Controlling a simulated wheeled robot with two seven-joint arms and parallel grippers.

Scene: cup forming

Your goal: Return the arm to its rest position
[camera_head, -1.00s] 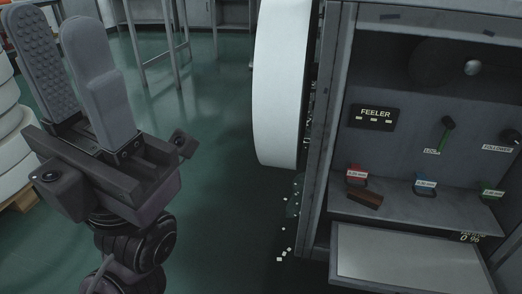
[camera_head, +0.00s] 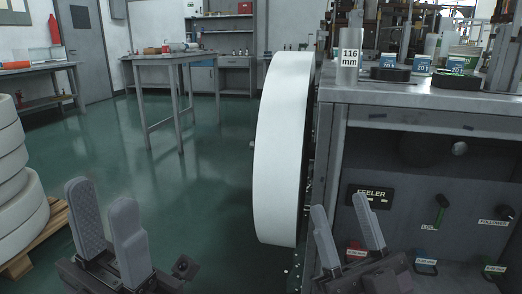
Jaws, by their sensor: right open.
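My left gripper (camera_head: 103,194) is at the lower left, fingers pointing up and apart, with nothing between them. My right gripper (camera_head: 340,204) is at the lower middle right, fingers pointing up and apart, also empty. It stands in front of the machine cabinet (camera_head: 440,185) in the picture and hides part of its lower shelf. Neither gripper visibly holds anything. The arms below both grippers are mostly cut off by the bottom edge.
A large white paper roll (camera_head: 283,150) stands at the cabinet's left side. The cabinet top bears a cylinder marked 116 mm (camera_head: 348,55) and small boxes. A FEELER plate (camera_head: 370,195) is on its front. White rolls (camera_head: 20,215) are stacked at left. Green floor (camera_head: 185,190) between is clear.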

